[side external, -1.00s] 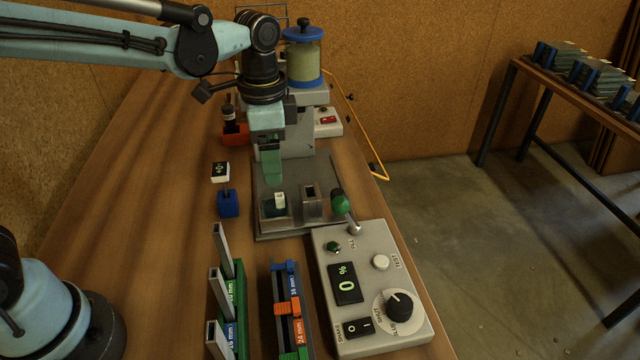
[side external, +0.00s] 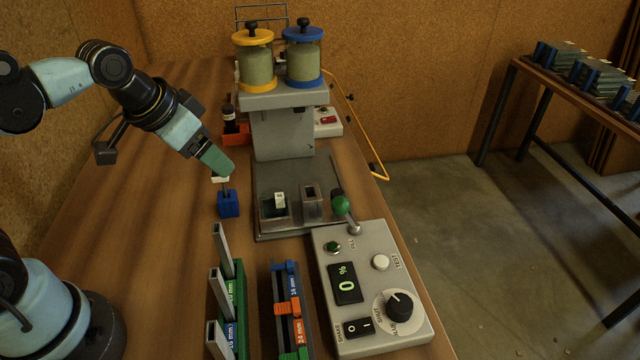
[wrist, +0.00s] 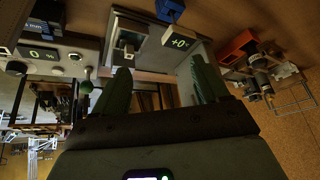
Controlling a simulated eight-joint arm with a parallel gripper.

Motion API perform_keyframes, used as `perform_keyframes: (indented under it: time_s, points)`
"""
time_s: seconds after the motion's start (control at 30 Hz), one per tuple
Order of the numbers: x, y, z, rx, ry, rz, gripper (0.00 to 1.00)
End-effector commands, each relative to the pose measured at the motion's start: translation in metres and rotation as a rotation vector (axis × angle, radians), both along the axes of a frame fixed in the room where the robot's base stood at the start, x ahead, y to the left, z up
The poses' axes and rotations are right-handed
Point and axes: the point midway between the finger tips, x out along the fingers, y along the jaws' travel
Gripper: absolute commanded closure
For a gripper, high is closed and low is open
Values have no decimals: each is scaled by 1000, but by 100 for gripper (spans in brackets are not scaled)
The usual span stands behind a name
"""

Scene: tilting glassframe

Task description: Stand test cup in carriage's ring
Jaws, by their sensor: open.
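My gripper (side external: 222,170) has green fingers and is over the left part of the bench, tilted down to the right. In the wrist view its fingers (wrist: 160,75) stand apart with nothing held between them. In the side view its tip overlaps a small white-framed display (side external: 220,179) on a blue base (side external: 228,204). In the wrist view this display (wrist: 180,42) reads +0. On the grey machine plate (side external: 265,170) stand a metal block with a small white piece (side external: 279,199) and a second block (side external: 311,203) with a dark opening. I cannot tell which part is the cup or the ring.
A grey control box (side external: 370,290) reading 0 % and a green-knobbed lever (side external: 340,204) stand front right. Yellow-lidded (side external: 257,68) and blue-lidded (side external: 303,62) jars sit on the machine. Upright metal tubes (side external: 222,250) and a coloured rack (side external: 286,308) stand in front. The left bench is clear.

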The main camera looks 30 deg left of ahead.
Motion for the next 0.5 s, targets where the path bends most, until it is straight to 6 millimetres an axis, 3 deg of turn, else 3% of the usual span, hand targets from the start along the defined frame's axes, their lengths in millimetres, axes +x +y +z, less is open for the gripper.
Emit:
perform_keyframes:
  time_s: [0.17, 0.5]
  points:
    - [-14, 11, -11, -49, -94, 110, 26]
    - [-16, 13, -14, -65, -125, 142, 26]
